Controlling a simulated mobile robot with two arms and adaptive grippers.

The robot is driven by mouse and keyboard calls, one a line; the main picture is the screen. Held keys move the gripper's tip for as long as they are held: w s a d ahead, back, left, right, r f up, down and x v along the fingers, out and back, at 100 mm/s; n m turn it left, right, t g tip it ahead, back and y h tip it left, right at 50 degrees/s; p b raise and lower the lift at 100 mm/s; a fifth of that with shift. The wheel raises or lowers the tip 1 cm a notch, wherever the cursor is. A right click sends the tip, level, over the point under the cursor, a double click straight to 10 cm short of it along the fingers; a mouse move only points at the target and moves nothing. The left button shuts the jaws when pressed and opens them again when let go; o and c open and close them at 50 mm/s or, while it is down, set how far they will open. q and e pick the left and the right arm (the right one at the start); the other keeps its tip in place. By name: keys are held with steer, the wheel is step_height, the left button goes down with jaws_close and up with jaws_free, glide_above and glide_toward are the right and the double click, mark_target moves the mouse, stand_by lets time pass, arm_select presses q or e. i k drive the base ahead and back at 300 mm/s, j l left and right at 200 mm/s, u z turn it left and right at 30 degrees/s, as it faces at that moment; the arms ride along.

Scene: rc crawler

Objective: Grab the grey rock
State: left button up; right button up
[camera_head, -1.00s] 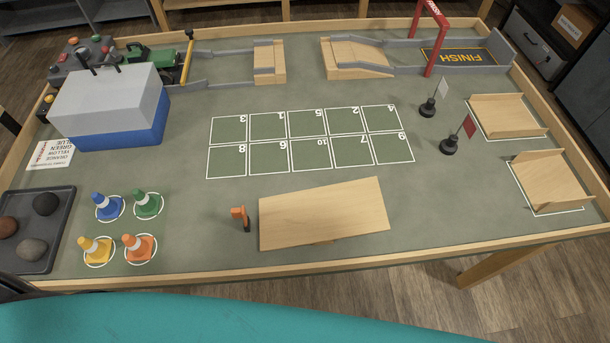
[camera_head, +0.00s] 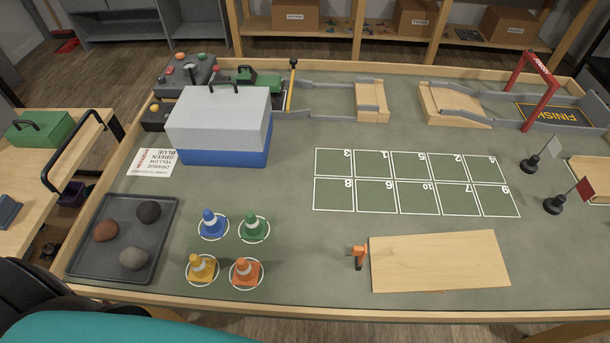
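The grey rock (camera_head: 134,258) lies in the front part of a dark tray (camera_head: 160,262) at the left end of the table. A reddish-brown rock (camera_head: 106,230) lies behind it to the left, and a black rock (camera_head: 149,212) lies at the back right of the same tray. The rocks are apart from each other. Neither of my grippers shows in this view.
Blue, green, yellow and orange cones (camera_head: 246,271) stand in white circles right of the tray. A blue box with a grey lid (camera_head: 222,118) stands behind. A wooden board (camera_head: 440,262) lies at the front right. Another wooden table stands at far left.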

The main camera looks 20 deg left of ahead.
mark_target(132, 258)
steer(key=j+u, duration=0.15)
steer(key=u, duration=1.85)
